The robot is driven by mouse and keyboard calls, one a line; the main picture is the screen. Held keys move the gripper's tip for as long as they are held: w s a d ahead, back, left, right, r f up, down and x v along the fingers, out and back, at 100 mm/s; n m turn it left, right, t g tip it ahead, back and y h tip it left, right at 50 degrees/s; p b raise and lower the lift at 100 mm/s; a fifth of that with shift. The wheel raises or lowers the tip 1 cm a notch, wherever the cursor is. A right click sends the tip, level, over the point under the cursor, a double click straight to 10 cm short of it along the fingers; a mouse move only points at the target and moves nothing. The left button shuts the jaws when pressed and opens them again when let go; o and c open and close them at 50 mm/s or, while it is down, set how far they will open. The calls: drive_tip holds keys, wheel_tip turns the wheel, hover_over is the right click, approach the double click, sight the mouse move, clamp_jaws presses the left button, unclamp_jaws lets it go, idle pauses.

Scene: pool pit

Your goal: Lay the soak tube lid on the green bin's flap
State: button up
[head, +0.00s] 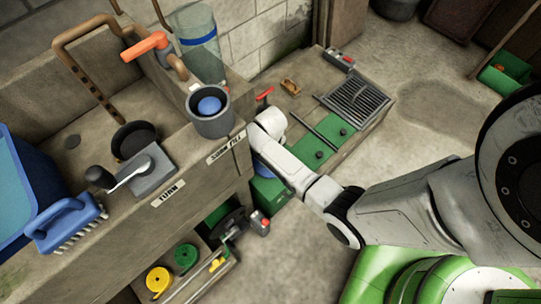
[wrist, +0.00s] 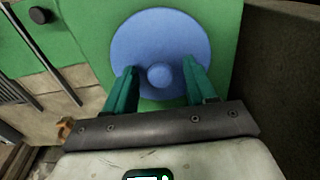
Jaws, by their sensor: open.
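The soak tube lid, a round blue disc with a small raised knob, shows in the wrist view (wrist: 160,32) over the flat green flap (wrist: 228,30). It appears to lie on the flap, with green around it. My gripper (wrist: 159,72) is open, its two teal fingers standing apart on either side of the knob with gaps between. In the head view my arm's end hides the fingers. A bit of blue, likely the lid (head: 262,169), shows there on the green bin (head: 268,190) beside the bench's end.
A clear tube with a blue band (head: 196,45) stands behind a grey cup holding a blue ball (head: 209,105). Green panels with black knobs (head: 322,133) and a metal grate (head: 354,97) lie on the low ledge. Open concrete floor (head: 420,110) lies to the right.

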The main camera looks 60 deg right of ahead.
wheel_tip(320, 180, up, 12)
drive_tip(key=p, duration=0.4)
drive_tip(key=shift+r, duration=0.1)
idle(0.6)
